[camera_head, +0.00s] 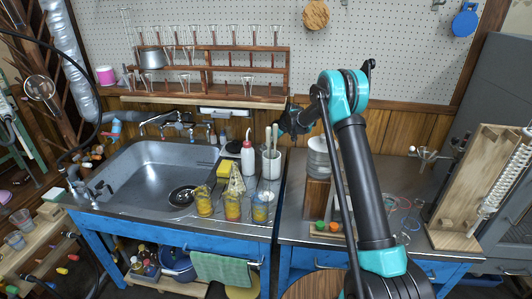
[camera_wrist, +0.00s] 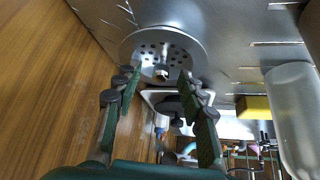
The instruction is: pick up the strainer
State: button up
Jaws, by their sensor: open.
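The strainer (camera_wrist: 163,43), a round grey metal disc with several holes and a small centre knob, shows at the top middle of the wrist view against the grey metal counter. My gripper (camera_wrist: 158,86) is open and empty, its two green-padded fingers pointing at the disc. The fingertips overlap the disc's near edge in the picture; I cannot tell whether they touch it. In the head view my gripper (camera_head: 290,122) is at the back of the counter, right of the sink, and I cannot make out the strainer there.
A wooden wall (camera_wrist: 45,70) runs close along the left of the wrist view. A white bottle (camera_head: 248,158), a utensil jar (camera_head: 271,166) and a yellow sponge (camera_head: 225,168) stand nearby. The sink (camera_head: 140,180) lies to the left, under a glassware rack (camera_head: 230,96).

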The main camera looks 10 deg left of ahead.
jog(key=shift+c, duration=0.6)
grip_shut()
jog(key=shift+r, duration=0.1)
